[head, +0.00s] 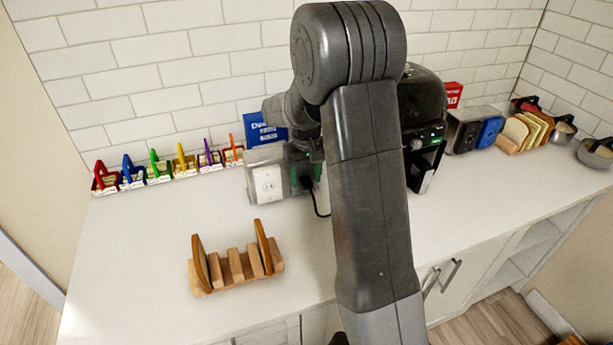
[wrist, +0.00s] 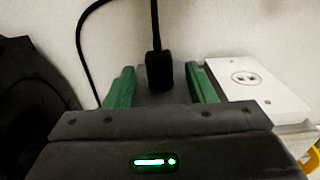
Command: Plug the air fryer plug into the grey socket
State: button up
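My gripper (head: 306,178), with green fingers, is in front of the back wall. The socket, a white outlet plate on a pale grey box (head: 267,186), stands just left of my gripper. In the wrist view the socket (wrist: 255,90) is right of the fingers, apart from the plug. The plug's prongs are hidden.
A black appliance, likely the air fryer (head: 425,105), stands behind my arm. A wooden rack (head: 235,270) is at the counter's front left. A toaster (head: 465,130) and bread are at right. Counter left of the rack is clear.

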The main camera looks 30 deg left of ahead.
aim_at(306, 180)
notch_tip(306, 180, up, 14)
jog(key=b, duration=0.1)
dwell(0.5)
jog(key=shift+f, duration=0.25)
notch_tip(306, 180, down, 14)
jog(key=shift+r+p, duration=0.2)
jog(key=shift+p, duration=0.3)
jog(key=shift+s+d, duration=0.1)
jog(key=shift+d, duration=0.05)
dwell(0.4)
